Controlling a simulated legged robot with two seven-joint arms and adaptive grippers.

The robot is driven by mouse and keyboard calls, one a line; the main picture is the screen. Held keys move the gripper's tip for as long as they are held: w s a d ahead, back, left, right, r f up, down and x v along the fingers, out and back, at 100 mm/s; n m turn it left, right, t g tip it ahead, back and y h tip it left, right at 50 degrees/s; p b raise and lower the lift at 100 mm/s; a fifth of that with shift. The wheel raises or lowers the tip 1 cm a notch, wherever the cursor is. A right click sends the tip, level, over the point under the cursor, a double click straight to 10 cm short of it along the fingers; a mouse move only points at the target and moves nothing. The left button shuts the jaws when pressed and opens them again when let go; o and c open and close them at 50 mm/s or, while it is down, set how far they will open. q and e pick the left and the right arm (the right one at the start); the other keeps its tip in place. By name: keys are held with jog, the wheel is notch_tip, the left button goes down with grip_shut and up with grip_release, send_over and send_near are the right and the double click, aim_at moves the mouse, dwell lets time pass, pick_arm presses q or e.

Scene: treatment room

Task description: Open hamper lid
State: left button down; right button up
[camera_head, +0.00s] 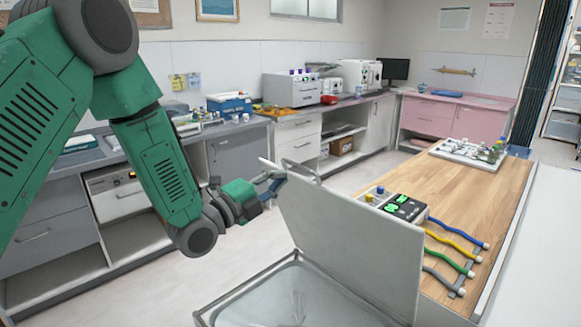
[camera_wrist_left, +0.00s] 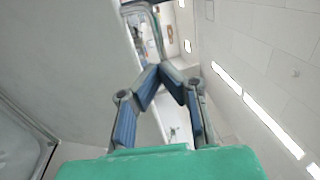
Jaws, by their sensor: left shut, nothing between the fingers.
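The hamper (camera_head: 290,290) stands low in the middle of the head view, with a metal rim and a pale liner inside. Its light grey lid (camera_head: 350,235) is raised steeply, tilted, with the hamper mouth uncovered in front of it. A metal loop handle (camera_head: 302,168) is at the lid's top edge; it also shows in the left wrist view (camera_wrist_left: 158,38). My left gripper (camera_head: 280,178) is shut and empty beside the lid's upper left corner, close to the handle; whether it touches is unclear. In the left wrist view its blue-padded fingers (camera_wrist_left: 171,68) meet at the tips, and the lid fills the left side.
A wooden table (camera_head: 470,205) stands right behind the lid, with a device with green displays (camera_head: 405,207), coloured cables and a tray of bottles (camera_head: 468,152). Grey cabinets (camera_head: 240,155) line the left wall. Floor between them is clear.

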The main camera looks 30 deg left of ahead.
aim_at(287, 171)
pick_arm(q)
jog(key=shift+a+p+x, duration=0.2)
jog(key=shift+x, duration=0.65)
jog(key=shift+a+p+x, duration=0.15)
jog(key=shift+p+x, duration=0.05)
jog(key=shift+x, duration=0.7)
jog(key=shift+g, duration=0.6)
jog(key=w+d, duration=0.1)
jog(key=w, duration=0.1)
jog(key=w+r+p, duration=0.1)
jog(key=w, duration=0.1)
jog(key=w+d+r, duration=0.1)
jog(key=shift+w+d+r+p, duration=0.1)
jog(key=shift+w+d+p, duration=0.2)
jog(key=shift+w+d, duration=0.1)
jog(key=w+d+r+g, duration=0.1)
jog(key=w+d, duration=0.1)
jog(key=w, duration=0.7)
jog(key=shift+w+d+r+g+y, duration=0.15)
jog(key=shift+d+r+g+y, duration=0.15)
jog(key=shift+d+y, duration=0.1)
